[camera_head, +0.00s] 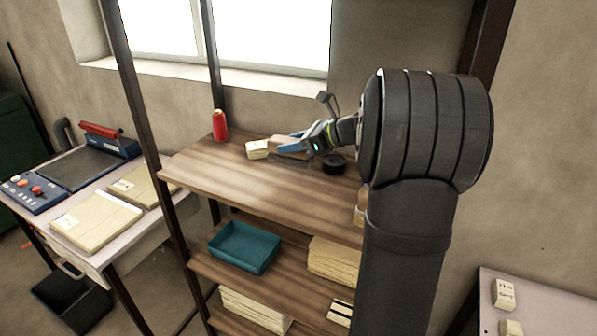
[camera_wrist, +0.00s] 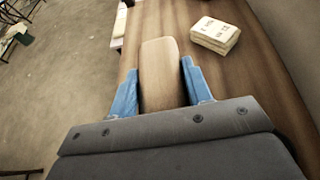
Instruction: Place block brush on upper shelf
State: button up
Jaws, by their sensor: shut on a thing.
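The block brush (camera_wrist: 160,62) shows in the wrist view as a rounded, tan wooden body between the two blue fingers. My gripper (camera_wrist: 158,76) is shut on it, one finger along each side. Any bristles are hidden beneath. In the head view my gripper (camera_head: 289,143) is over the back part of the upper shelf (camera_head: 240,187), a brown wooden board. The brush is small and partly covered by the fingers there. I cannot tell whether the brush touches the board.
A black round item (camera_head: 333,164) is close on the right. The shelf's front left is clear. A teal tray (camera_head: 244,246) stands on the shelf below.

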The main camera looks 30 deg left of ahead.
jog(key=t, duration=0.1)
send_over(293, 174)
jog(key=shift+m, duration=0.4)
jog(key=shift+f, duration=3.45)
jog(key=shift+f, duration=0.2)
jog(key=o, duration=1.1)
jog(key=shift+r, duration=0.1)
